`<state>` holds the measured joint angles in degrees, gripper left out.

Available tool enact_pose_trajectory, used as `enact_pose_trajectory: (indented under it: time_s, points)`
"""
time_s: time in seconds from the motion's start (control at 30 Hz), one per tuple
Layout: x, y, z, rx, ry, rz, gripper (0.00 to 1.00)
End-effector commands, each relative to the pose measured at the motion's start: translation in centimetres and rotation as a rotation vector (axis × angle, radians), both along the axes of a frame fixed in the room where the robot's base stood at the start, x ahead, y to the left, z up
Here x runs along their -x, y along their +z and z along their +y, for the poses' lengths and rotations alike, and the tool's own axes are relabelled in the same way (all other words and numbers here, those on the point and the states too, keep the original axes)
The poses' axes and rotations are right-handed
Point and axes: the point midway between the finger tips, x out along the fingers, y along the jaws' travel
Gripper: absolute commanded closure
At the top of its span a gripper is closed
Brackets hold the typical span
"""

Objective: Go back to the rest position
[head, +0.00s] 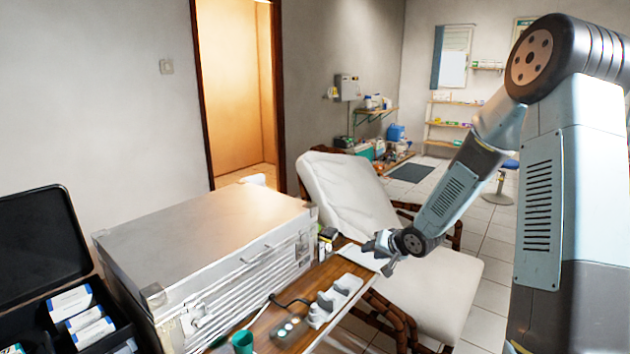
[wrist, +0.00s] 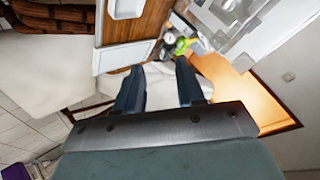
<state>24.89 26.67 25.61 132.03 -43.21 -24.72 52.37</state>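My gripper (head: 382,256) is in the air in the head view, at the end of my bent arm, in front of the reclined chair and by the right end of the wooden table (head: 262,322). In the wrist view my gripper (wrist: 159,78) has its two dark fingers spread apart, with nothing held between them. The wooden table (wrist: 120,29) lies beyond the fingertips in that view, with a white tray (wrist: 122,58) on it. The gap between the gripper and the table cannot be told exactly.
A big silver case (head: 205,235) stands left of my gripper. A black open case (head: 35,240) with boxes is at far left. A green cup (head: 243,341) and a grey-white holder (head: 336,298) are on the table. The white chair (head: 425,290) is close behind; tiled floor is free at right.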

Motion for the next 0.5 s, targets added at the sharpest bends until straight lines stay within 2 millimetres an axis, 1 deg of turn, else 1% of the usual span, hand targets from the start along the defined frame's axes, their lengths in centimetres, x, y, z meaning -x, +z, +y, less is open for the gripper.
enact_pose_trajectory:
  time_s: [0.03,0.27,0.5]
  points:
    - [0.3,1.2,-0.4,0.050,-0.003,-0.006,0.62]
    - [2.5,5.7,-3.0,0.262,-0.036,0.000,0.62]
    - [5.9,10.9,-5.1,0.435,-0.073,0.021,0.62]
